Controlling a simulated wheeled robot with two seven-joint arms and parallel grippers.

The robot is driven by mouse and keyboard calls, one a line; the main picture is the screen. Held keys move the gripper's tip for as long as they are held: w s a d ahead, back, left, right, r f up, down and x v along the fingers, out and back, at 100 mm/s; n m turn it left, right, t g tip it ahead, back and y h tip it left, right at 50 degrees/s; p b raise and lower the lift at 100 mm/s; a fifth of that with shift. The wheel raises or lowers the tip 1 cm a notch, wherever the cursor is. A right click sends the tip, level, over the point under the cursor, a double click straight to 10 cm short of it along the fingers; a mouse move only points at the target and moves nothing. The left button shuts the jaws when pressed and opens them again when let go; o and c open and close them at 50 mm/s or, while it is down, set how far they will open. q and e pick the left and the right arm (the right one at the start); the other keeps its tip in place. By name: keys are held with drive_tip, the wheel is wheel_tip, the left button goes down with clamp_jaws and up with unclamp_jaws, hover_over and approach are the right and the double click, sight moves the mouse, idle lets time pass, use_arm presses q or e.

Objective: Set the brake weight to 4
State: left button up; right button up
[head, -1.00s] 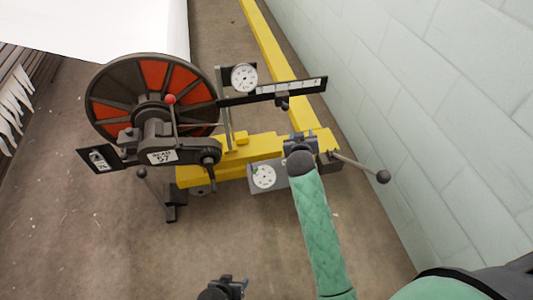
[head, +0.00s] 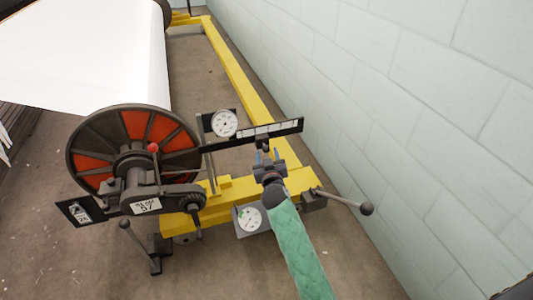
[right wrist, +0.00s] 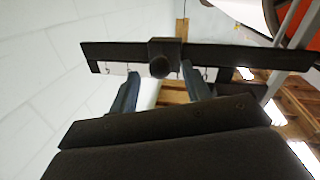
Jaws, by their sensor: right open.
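In the right wrist view the weight (right wrist: 165,50) straddles the bar (right wrist: 105,52). My right gripper (head: 268,157) is open just below the weight. In the right wrist view its two blue-grey fingers (right wrist: 160,80) point at the bar, with the knob between their tips; nothing is gripped. The scale's numbers are too small to read. My left gripper is out of view.
A dial gauge (head: 224,123) stands at the bar's left end, and a large red-and-black wheel (head: 108,140) is farther left. A second dial (head: 249,219) sits below on the yellow frame (head: 235,190). A ball-ended lever (head: 366,208) sticks out right, towards the pale block wall (head: 420,120).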

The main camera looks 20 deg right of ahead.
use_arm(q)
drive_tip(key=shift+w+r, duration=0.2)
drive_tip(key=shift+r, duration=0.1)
use_arm(e)
drive_tip(key=shift+w+d, duration=0.15)
drive_tip(key=shift+w, duration=0.7)
clamp_jaws()
drive_tip(key=shift+d, duration=0.2)
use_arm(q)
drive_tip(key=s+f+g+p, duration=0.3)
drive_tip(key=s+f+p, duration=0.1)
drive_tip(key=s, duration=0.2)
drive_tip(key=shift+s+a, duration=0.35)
use_arm(e)
drive_tip(key=d, duration=1.2)
drive_tip(key=shift+w+d, duration=0.25)
drive_tip(key=shift+d, duration=0.15)
